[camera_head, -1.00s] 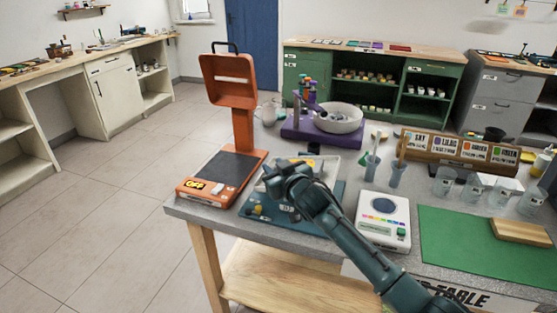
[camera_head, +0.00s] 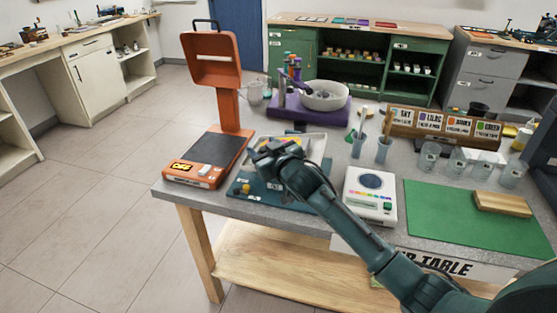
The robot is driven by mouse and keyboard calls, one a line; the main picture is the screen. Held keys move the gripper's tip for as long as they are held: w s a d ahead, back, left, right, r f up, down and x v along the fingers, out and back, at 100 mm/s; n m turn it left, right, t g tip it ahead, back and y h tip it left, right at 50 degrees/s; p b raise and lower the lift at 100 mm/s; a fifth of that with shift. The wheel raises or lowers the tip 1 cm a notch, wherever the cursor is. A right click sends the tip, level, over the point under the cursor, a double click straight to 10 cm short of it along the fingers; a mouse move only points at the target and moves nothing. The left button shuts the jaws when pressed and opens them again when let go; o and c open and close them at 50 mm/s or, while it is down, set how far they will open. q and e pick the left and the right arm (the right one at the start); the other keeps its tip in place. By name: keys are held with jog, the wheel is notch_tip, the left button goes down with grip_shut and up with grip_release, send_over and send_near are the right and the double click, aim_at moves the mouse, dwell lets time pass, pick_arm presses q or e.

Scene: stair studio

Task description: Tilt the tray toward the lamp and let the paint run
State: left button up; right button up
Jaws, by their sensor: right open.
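A pale, shallow tray (camera_head: 314,143) sits on a blue tilting stand (camera_head: 262,197) with a yellow knob near the front of the table. The orange lamp (camera_head: 211,62) stands to its left, its hood raised over a dark pad and its base display reading OFF. My right gripper (camera_head: 276,155) is open above the tray and hides much of it. I cannot tell whether it touches the tray. Paint inside the tray is mostly hidden; a bit of yellow shows near the gripper. My left gripper is not in view.
A purple machine with a white bowl (camera_head: 325,96) stands behind the tray. A white device (camera_head: 370,198), a green mat (camera_head: 470,218) and several clear cups (camera_head: 482,164) are to the right. Grey cups with sticks (camera_head: 383,149) stand behind the device.

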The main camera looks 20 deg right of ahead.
jog(key=v, duration=1.1)
jog(key=shift+s+b, duration=0.2)
jog(key=shift+b, duration=0.1)
jog(key=s+a+f+g, duration=0.2)
jog(key=s+f, duration=0.9)
jog(key=s, duration=0.1)
jog(key=s+a+f+m+g, duration=0.1)
jog(key=s+a+f+g, duration=0.1)
jog(key=s+f, duration=0.9)
jog(key=shift+s+f+g+y+p, duration=0.35)
jog(key=shift+s+g, duration=0.25)
jog(key=shift+s, duration=0.3)
dwell(3.4)
